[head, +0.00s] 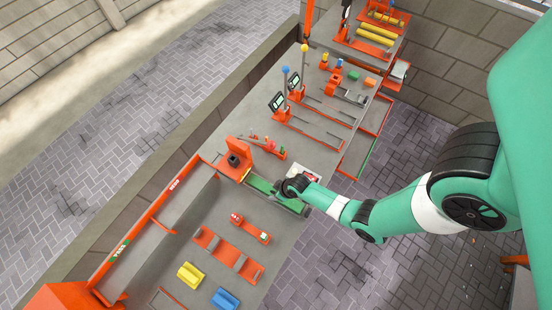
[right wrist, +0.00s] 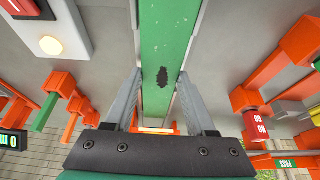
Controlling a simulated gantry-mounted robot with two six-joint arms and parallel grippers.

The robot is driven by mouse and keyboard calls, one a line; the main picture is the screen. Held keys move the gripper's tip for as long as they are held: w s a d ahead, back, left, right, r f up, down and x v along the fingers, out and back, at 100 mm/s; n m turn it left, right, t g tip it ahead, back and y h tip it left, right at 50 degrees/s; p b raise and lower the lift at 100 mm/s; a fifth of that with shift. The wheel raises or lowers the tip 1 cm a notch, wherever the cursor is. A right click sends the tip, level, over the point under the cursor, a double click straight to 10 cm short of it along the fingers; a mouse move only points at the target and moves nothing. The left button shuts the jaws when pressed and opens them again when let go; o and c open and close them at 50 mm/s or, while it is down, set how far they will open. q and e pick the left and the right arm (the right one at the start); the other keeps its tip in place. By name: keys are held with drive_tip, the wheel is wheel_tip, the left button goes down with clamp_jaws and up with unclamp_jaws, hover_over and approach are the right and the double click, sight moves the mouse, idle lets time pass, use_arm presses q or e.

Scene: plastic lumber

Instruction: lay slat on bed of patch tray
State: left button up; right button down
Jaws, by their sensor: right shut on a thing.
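The slat (head: 261,185) is a long green bar with a dark ragged patch on its face in the right wrist view (right wrist: 155,35). In the head view it lies across the middle of the bench, beside an orange machine block. My right gripper (right wrist: 160,85) is shut on the slat, one grey finger along each side. In the head view my right gripper (head: 293,188) and wrist cover part of the slat. I cannot tell if the slat touches a surface. An orange tray with grey cross pieces (head: 228,253) lies nearer; I cannot tell if it is the patch tray. My left gripper is not in view.
The orange machine block (head: 235,160) stands at the slat's left end. Yellow (head: 190,275) and blue (head: 225,298) blocks lie near the front. A long orange-edged trough (head: 160,225) runs along the left. Posts with ball tops (head: 286,85) rise farther back.

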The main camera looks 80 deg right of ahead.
drive_tip(key=shift+f, duration=0.2)
drive_tip(key=shift+c, duration=0.7)
unclamp_jaws()
drive_tip(key=p+v, duration=0.6)
drive_tip(key=v, duration=0.5)
drive_tip(key=shift+r+p, duration=0.35)
